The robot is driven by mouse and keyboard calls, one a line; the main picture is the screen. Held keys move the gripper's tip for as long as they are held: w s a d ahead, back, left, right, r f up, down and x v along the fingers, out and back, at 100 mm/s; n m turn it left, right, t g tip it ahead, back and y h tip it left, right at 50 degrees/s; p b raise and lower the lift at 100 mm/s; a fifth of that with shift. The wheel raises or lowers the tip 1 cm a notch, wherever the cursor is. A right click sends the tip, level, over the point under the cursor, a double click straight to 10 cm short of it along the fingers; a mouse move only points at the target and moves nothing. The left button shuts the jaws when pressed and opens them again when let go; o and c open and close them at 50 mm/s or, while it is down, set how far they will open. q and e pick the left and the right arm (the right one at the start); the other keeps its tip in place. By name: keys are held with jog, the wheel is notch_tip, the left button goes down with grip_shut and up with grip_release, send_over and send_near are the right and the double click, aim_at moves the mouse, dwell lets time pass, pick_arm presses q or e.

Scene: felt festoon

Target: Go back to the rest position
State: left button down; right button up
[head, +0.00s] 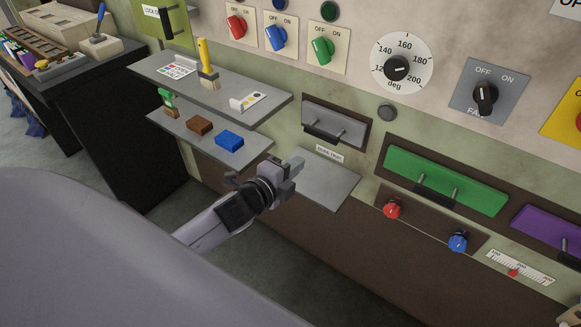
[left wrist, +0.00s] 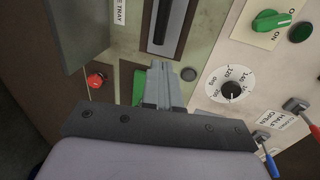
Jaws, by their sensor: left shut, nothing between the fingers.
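My left gripper (head: 292,168) is in the middle of the head view, in front of the panel, at the left edge of a grey shelf plate (head: 328,182). Its fingers are together and nothing is between them. In the left wrist view the closed fingers (left wrist: 164,70) point toward the panel, below a dark slot with a handle (left wrist: 161,22). I cannot tell from these views whether the gripper touches the plate. My right gripper does not show in either view.
Grey shelves (head: 158,73) to the left hold a yellow-handled brush (head: 205,62), a brown block (head: 200,125) and a blue block (head: 229,140). Knobs, a dial (head: 401,64) and a green drawer front (head: 445,180) line the panel. Dark floor lies below.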

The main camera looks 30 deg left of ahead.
pick_arm(q)
jog(key=shift+s+r, duration=0.15)
jog(key=shift+s, duration=0.5)
jog(key=s+d+f+n+g, duration=0.2)
jog(key=s+d+f+n, duration=0.1)
jog(key=s+f+n, duration=0.4)
jog(key=s+d+f+n+g, duration=0.3)
jog(key=s+f+n, duration=0.4)
jog(key=s, duration=0.6)
jog(key=n, duration=0.2)
jog(key=shift+d+f+n+h+p, duration=0.2)
jog(key=shift+d+n+h+p, duration=0.1)
jog(key=shift+h, duration=0.1)
